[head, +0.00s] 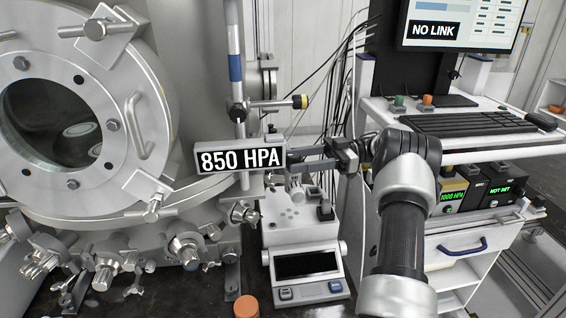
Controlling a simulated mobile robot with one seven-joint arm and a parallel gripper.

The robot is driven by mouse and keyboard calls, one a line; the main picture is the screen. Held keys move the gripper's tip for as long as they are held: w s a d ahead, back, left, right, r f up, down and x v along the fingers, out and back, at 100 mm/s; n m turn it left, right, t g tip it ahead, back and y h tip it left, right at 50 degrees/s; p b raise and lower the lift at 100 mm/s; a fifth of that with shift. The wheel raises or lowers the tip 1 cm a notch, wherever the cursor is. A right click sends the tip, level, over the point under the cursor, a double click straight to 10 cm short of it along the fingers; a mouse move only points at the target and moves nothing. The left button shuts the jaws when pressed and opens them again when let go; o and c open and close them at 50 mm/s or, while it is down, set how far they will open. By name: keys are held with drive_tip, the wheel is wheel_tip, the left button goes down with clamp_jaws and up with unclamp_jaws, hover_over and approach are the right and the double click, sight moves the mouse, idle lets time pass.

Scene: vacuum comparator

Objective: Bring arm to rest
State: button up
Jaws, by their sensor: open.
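My gripper (312,160) is at the end of my black and silver arm, which reaches up from the lower right of the head view. Its dark fingers point left, close to the right end of a grey display box (238,154) reading "850 HPA". I cannot tell whether the fingers touch the box. I see nothing held between the fingers. The gripper is above a white balance-like instrument (310,286) with a dark screen.
A large metal vacuum chamber (130,85) with a round window fills the left. A white cart (460,138) at right carries a keyboard (460,122), a monitor reading "NO LINK" (455,25) and small boxes. Cables hang behind my gripper. An orange cylinder (246,306) stands at the front.

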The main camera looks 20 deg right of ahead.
drive_tip(key=shift+s+d, duration=0.1)
drive_tip(key=shift+d, duration=0.95)
